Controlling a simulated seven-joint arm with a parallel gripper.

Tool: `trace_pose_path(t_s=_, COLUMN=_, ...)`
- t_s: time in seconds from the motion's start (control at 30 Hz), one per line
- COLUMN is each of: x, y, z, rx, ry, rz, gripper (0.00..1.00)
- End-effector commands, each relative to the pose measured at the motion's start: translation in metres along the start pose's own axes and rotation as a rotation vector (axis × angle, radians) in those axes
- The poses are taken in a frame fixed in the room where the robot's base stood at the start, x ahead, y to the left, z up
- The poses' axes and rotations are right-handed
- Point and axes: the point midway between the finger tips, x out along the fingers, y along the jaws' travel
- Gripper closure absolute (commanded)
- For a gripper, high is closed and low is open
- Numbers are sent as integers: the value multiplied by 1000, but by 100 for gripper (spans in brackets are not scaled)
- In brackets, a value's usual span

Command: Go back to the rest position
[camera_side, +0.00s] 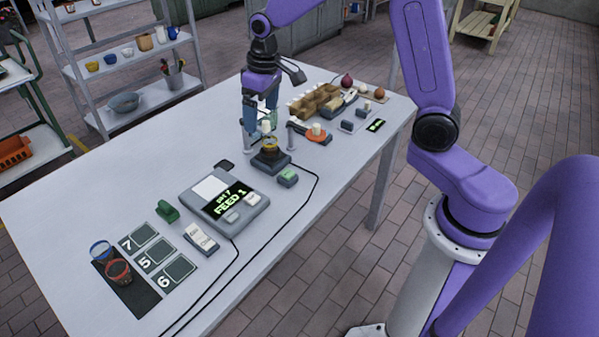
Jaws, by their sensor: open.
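My gripper (262,127) is at the end of my purple arm, pointing down over the far middle of the table. It is low, just above a small dark stand (271,162) that holds a yellow-rimmed cup (269,149). The fingers are apart around or just above the cup; I cannot tell whether they touch it. A pale piece shows between the fingers, too small to make out.
A grey display unit (222,198) reading "FEED 1" stands nearer on the table (110,200). An orange ring (318,134), a brown carton (318,101) and onions are behind. Black cables cross the front edge.

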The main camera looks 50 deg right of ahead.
Motion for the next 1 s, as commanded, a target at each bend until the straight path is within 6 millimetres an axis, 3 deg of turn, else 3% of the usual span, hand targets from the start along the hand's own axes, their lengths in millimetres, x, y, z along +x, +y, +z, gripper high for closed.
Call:
trace_pose_path(t_s=0.2, x=-20, y=-51, z=51, rx=-176, ry=-18, rz=-21, gripper=4)
trace_pose_path(t_s=0.5, x=-40, y=-95, z=136, rx=-413, ry=-44, rz=-42, gripper=4)
trace_pose_path(t_s=0.73, x=-50, y=-108, z=208, rx=-597, ry=-62, rz=-55, gripper=4)
trace_pose_path(t_s=1.0, x=-55, y=-106, z=277, rx=-776, ry=-80, rz=-62, gripper=4)
